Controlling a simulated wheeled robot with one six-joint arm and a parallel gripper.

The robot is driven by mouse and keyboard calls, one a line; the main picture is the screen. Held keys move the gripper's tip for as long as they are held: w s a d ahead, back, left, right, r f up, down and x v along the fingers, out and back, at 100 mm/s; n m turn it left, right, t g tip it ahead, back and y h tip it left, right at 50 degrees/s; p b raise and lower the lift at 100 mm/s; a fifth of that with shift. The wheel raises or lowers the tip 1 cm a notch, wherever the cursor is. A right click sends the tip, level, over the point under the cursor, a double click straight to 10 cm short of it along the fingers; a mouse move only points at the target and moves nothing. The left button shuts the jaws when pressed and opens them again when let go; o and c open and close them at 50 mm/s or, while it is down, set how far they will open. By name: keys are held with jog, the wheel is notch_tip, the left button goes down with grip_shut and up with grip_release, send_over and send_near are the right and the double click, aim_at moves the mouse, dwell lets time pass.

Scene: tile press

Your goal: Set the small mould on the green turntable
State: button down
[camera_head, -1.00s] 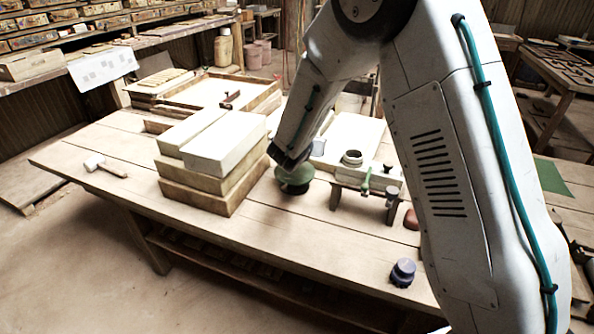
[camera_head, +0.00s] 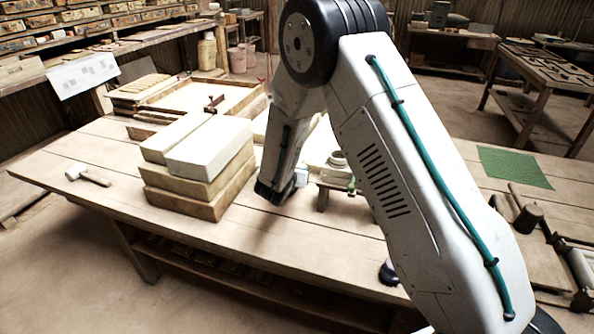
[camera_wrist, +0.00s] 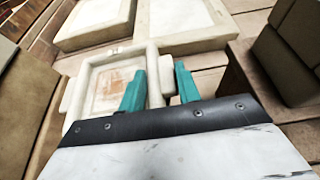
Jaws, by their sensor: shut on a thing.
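The small mould (camera_wrist: 98,92) is a pale, shallow square frame with a brown-stained recess, below my gripper in the wrist view. My gripper (camera_wrist: 160,75) has teal fingers on either side of the mould's right-hand wall and is shut on it. In the head view my wrist is low over the table, just right of the stacked blocks, and a small white part beside it (camera_head: 300,177) looks like the mould. The fingertips are hidden there. I cannot tell whether the mould touches anything below.
Stacked blocks (camera_head: 206,187) stand close left of my wrist. A small bench with a pale round pot (camera_head: 337,160) stands to the right. A mallet (camera_head: 88,176) lies at the left. A dark pot (camera_head: 389,272) sits near the front edge. The front middle of the table is clear.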

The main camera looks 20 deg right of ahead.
jog(key=c, duration=1)
grip_release()
jog(key=shift+f, duration=0.15)
